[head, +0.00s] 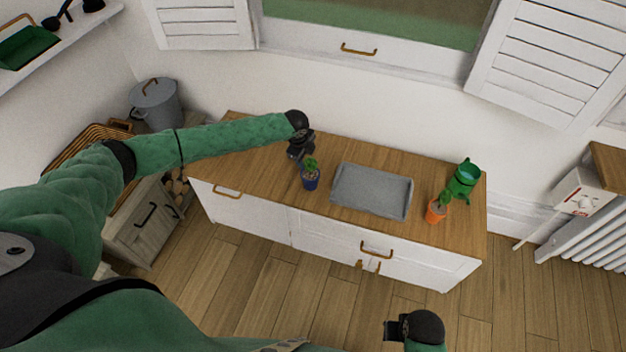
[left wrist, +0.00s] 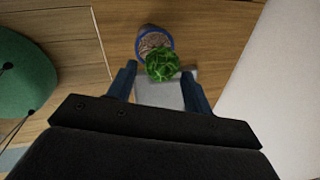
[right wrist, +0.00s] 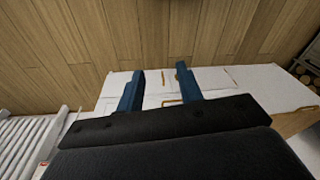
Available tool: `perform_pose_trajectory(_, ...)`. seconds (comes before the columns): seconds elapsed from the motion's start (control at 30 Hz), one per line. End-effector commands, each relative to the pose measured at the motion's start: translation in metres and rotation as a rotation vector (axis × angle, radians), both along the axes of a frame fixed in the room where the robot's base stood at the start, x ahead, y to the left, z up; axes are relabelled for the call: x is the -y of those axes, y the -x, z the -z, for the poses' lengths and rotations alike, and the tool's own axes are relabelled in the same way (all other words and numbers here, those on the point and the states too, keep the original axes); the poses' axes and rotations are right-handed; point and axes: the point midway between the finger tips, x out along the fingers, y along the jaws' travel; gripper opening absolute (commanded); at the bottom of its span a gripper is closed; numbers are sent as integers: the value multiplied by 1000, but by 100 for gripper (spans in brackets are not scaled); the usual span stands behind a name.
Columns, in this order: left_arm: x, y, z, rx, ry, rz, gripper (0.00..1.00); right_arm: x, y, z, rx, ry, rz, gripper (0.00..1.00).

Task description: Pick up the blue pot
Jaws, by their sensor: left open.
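The blue pot (head: 311,182) with a small green plant stands upright on the wooden counter, left of the grey tray. In the left wrist view the blue pot (left wrist: 153,40) shows beyond the fingertips, with its plant leaning toward the gap between them. My left gripper (head: 302,157) is open, just behind the pot; in the left wrist view (left wrist: 158,75) nothing is between its fingers except the plant's line of sight. My right gripper (head: 388,330) is low in front of the counter; in the right wrist view (right wrist: 159,78) its fingers are apart and empty.
The grey tray (head: 371,190) lies mid-counter. An orange pot (head: 436,211) with a plant and a green watering can (head: 463,180) stand at the right. A grey stockpot (head: 155,103) is at the far left. The wooden counter (head: 245,150) is bare left of my left gripper.

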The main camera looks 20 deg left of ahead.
Motion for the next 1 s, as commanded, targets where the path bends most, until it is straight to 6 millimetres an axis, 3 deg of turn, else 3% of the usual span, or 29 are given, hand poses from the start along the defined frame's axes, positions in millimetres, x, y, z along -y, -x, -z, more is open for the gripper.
perform_pose_trajectory(0.23, 6, -4, -1, 38, -10, 166, 51, -1, -3, 0, 14, -3, 2, 36)
perform_pose_trajectory(0.67, 10, -11, 26, 39, -15, 182, 51, 0, -3, 29, 9, 2, 2, 36)
perform_pose_trajectory(1.0, 15, -14, 52, 40, -15, 180, 51, 5, 3, 82, 4, 11, 2, 36)
